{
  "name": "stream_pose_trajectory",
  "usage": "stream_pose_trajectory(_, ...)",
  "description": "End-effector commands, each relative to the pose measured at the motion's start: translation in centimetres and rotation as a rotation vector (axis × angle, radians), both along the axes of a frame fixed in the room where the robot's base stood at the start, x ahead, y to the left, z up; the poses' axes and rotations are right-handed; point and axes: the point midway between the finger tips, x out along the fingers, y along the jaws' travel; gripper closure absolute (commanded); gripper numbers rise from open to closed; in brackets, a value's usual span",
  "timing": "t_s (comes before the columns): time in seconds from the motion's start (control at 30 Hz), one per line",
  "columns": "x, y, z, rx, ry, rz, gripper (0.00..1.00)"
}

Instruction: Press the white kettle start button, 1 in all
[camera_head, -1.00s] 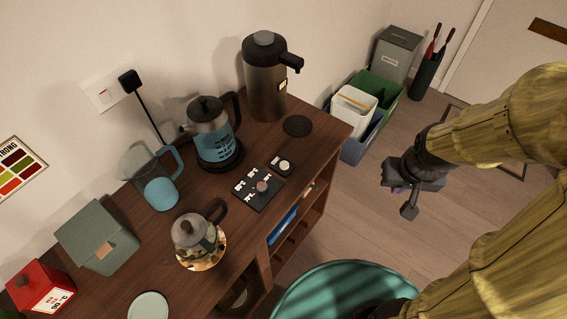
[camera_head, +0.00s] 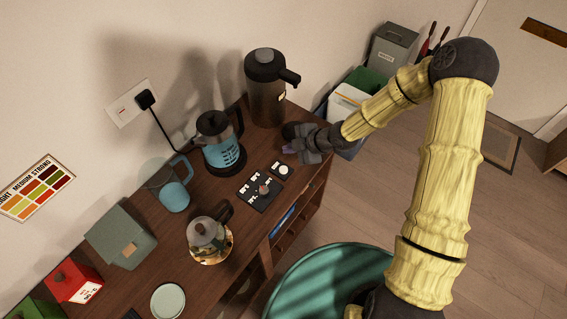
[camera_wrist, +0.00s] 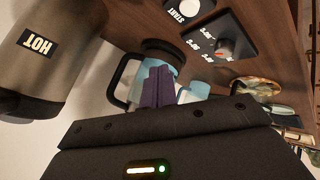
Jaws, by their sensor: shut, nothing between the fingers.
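The white start button (camera_head: 284,170) is round and sits on a small black plate on the wooden counter. In the wrist view the button (camera_wrist: 184,8) is at the top edge, beside the word START, partly cut off. The glass kettle (camera_head: 222,150) with blue liquid and black handle stands left of it; it also shows in the wrist view (camera_wrist: 124,78), partly behind my fingers. My gripper (camera_head: 290,149) is above the counter, just above the button in the head picture, and apart from it. Its purple fingers (camera_wrist: 158,87) are shut and empty.
A dial panel (camera_head: 260,191) lies next to the button. A metal flask labelled HOT (camera_wrist: 42,50) stands close to my gripper; the head view shows it behind (camera_head: 267,95). A glass teapot (camera_head: 208,235) stands in front. A teal round seat (camera_head: 325,285) is below the counter.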

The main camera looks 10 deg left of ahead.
Motion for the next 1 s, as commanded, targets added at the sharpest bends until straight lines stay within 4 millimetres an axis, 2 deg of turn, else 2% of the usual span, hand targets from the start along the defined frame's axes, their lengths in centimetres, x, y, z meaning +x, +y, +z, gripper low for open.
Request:
stream_pose_trajectory(0.1, -0.1, 0.9, 0.2, 0.03, -0.023, 0.038, 1.0)
stream_pose_trajectory(0.5, -0.1, 0.9, -0.3, 0.029, -0.024, 0.039, 1.0)
stream_pose_trajectory(0.67, -0.2, 0.9, -1.7, 0.028, -0.022, 0.038, 1.0)
stream_pose_trajectory(1.0, -0.1, 0.9, -5.8, 0.028, -0.022, 0.036, 1.0)
